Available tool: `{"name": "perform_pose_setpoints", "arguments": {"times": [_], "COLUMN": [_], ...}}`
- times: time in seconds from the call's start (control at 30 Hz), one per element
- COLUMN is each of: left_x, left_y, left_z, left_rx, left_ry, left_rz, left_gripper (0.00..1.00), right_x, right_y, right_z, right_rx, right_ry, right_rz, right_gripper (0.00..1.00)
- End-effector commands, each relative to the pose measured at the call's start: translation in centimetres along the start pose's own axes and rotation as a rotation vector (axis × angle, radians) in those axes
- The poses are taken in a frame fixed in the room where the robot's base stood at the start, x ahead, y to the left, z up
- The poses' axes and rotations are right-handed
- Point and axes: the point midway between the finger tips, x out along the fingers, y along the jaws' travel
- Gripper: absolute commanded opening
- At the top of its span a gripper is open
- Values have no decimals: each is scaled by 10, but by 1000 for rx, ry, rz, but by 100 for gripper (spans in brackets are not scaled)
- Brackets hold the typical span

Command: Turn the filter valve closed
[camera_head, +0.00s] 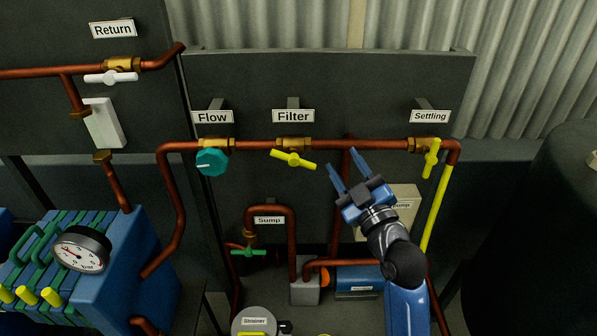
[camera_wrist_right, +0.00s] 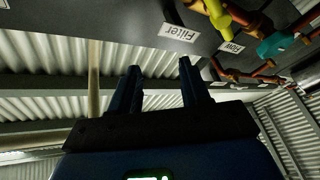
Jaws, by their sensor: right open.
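The filter valve's yellow handle (camera_head: 293,159) sits on a brass body under the Filter label (camera_head: 293,116) in the head view. The handle lies nearly along the copper pipe, tilted slightly down to the right. In the right wrist view the yellow handle (camera_wrist_right: 217,18) shows at the top, with the Filter label (camera_wrist_right: 180,32) upside down. My right gripper (camera_head: 345,159) is open and empty, right of the handle and apart from it. Its two fingers (camera_wrist_right: 160,85) also show in the right wrist view. My left gripper is not in view.
A teal Flow knob (camera_head: 211,162) is left of the filter valve, and a yellow Settling handle (camera_head: 432,158) is to the right. Copper pipe (camera_head: 360,144) runs between them. A green Sump handle (camera_head: 248,252) and a blue pump (camera_head: 358,281) are below.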

Motion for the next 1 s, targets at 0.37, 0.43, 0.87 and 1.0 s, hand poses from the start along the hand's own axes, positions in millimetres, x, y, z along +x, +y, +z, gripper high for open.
{"name": "perform_pose_setpoints", "arguments": {"times": [0.37,0.43,0.87,1.0], "left_x": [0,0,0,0], "left_y": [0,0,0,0], "left_z": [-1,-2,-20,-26], "left_rx": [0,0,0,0], "left_ry": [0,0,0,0], "left_rz": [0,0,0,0], "left_gripper": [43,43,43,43], "right_x": [-6,-4,49,69], "right_y": [-56,-57,-73,-80], "right_z": [12,12,16,19], "right_rx": [-395,-417,-424,-424], "right_ry": [-39,-38,-36,-37], "right_rz": [-328,-332,-333,-331], "right_gripper": [46,46,46,46]}}
